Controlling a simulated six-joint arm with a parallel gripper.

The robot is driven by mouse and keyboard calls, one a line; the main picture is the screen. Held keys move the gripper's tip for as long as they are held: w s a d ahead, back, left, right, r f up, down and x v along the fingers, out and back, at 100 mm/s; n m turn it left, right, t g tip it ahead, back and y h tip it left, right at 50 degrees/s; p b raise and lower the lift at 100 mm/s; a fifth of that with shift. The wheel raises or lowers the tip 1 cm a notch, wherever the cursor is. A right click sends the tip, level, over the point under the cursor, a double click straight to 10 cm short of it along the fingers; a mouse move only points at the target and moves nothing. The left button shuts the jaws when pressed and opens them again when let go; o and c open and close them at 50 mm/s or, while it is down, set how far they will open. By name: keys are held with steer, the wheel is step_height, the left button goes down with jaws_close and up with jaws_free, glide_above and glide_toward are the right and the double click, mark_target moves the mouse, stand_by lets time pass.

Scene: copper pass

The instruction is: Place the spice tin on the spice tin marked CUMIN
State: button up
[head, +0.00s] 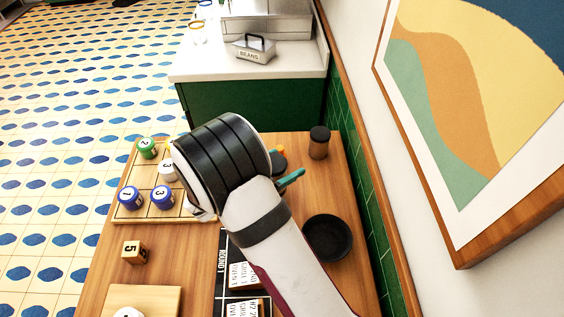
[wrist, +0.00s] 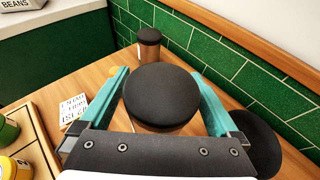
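A spice tin with a wide black lid (wrist: 163,94) is between the teal fingers of my gripper (wrist: 165,98) in the wrist view. The fingers press against its sides, and its label is hidden. In the head view the arm hides most of my gripper (head: 284,166). Another spice tin (wrist: 149,48), brown with a black lid, stands upright on the wooden counter near the green tiled wall, ahead of and apart from the held tin. It also shows in the head view (head: 319,147). Only a sliver of its pale label shows, and I cannot read it.
A black round dish (head: 327,238) lies right of my arm. A wooden grid board (head: 150,213) with numbered pieces, a wooden cube (head: 134,252) and white printed cards (head: 243,275) are at left and front. A BEANS holder (head: 254,52) stands on the far white counter.

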steer(key=shift+r, duration=0.1)
steer(key=v, duration=1.2)
steer(key=s+d+r+m+g+y, duration=0.2)
steer(key=s+d+r+m+g, duration=0.2)
steer(key=s+d+m+g, duration=0.95)
steer(key=s+m+t+y, duration=0.2)
steer(key=s+m+y, duration=0.2)
steer(key=m, duration=0.5)
steer(key=s+a+r+m+t+y, duration=0.1)
steer(key=s+m+y, duration=0.4)
steer(key=m, duration=0.5)
steer(key=shift+s+t, duration=0.35)
steer(key=shift+s, duration=0.2)
